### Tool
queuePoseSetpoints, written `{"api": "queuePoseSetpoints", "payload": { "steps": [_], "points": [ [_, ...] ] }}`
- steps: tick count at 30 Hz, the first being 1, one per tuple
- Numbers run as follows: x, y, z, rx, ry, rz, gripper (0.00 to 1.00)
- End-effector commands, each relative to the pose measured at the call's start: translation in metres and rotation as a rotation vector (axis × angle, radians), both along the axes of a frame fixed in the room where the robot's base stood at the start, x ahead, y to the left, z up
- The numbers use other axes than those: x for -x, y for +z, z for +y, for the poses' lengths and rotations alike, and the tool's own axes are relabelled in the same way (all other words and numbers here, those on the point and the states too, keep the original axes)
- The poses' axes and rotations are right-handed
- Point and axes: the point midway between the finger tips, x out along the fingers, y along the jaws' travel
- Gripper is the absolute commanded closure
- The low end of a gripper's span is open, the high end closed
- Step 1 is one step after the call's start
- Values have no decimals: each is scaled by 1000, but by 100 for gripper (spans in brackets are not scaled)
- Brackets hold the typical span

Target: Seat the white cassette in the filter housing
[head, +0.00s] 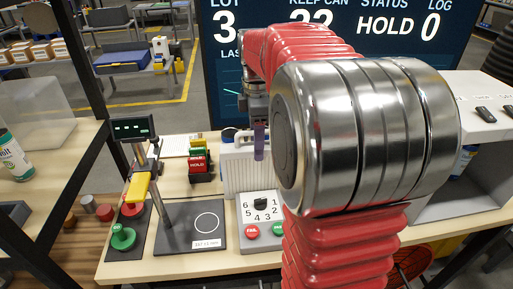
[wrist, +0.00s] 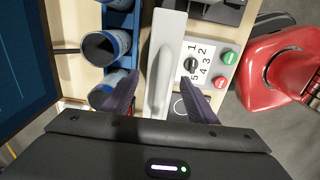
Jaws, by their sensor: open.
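A white ribbed box with a handle on top, which looks like the cassette (head: 238,172), stands on the bench behind the dial box. In the wrist view the white cassette (wrist: 154,108) is seen from above, its long handle lying between the finger lines. My gripper (head: 260,143) is open, with dark purple fingers, and hangs over the right part of the cassette. In the wrist view my gripper (wrist: 158,78) has its fingers apart on either side of the handle; whether they touch it I cannot tell. I cannot surely identify the filter housing; my arm hides much of the bench's right side.
The dial box (head: 262,215) with red and green buttons stands in front of the cassette. A pole with a small display (head: 132,128) and dark pad (head: 190,240) are left of it. Blue-labelled cans (wrist: 105,47) stand left in the wrist view. A grey open cabinet (head: 465,200) is right.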

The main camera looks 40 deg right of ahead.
Motion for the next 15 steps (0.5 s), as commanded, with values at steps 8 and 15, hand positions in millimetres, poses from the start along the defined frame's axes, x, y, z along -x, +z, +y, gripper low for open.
{"api": "queuePoseSetpoints", "payload": {
  "steps": [8, 15],
  "points": [
    [-1, 49, -1, 2, 0, -4, 47],
    [-1, 85, -1, 1, -1, -3, 47]
  ]
}}
